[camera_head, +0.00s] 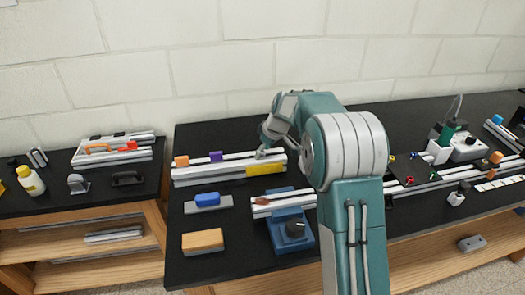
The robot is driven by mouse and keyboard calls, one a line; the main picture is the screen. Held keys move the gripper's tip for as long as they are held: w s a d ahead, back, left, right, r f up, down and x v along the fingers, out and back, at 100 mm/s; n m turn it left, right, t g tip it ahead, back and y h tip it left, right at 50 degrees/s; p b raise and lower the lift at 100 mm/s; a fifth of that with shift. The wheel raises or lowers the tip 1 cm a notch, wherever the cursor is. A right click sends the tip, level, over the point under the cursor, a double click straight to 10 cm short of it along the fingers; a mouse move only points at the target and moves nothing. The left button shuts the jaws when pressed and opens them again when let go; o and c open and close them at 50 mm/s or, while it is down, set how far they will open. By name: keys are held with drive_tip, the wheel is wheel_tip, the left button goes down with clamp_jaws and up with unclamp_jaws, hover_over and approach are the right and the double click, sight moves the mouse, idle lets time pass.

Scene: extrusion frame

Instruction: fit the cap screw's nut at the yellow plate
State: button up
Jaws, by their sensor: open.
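The yellow plate (266,170) sits on the front side of a silver extrusion rail (208,172) on the black table. My gripper (264,153) is just above and behind the plate, at the rail's right part, pointing down. It is small in this view; its jaws are open, and I see nothing between them. Whether it touches the rail I cannot tell. The cap screw and its nut are too small or hidden to make out. My own arm covers the area right of the plate.
An orange block (181,161) and a purple block (216,156) sit on the same rail. In front are a blue block (207,199) on a grey base, a tan block (203,240) and a blue vise (291,231) under another rail. A white wall stands behind.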

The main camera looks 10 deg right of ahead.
drive_tip(key=v, duration=1.2)
drive_tip(key=s+a+r+m, duration=0.2)
drive_tip(key=s+r, duration=0.3)
drive_tip(key=s, duration=0.4)
drive_tip(key=s+f+m+t+h, duration=0.1)
drive_tip(key=s+f+m, duration=0.1)
drive_tip(key=s, duration=1.1)
drive_tip(key=s+a+f+m+t+h, duration=0.1)
drive_tip(key=s+m, duration=0.4)
drive_tip(key=s, duration=0.9)
drive_tip(key=shift+s+a+f+h, duration=0.3)
drive_tip(key=shift+f+h, duration=0.2)
drive_tip(key=shift+h, duration=0.1)
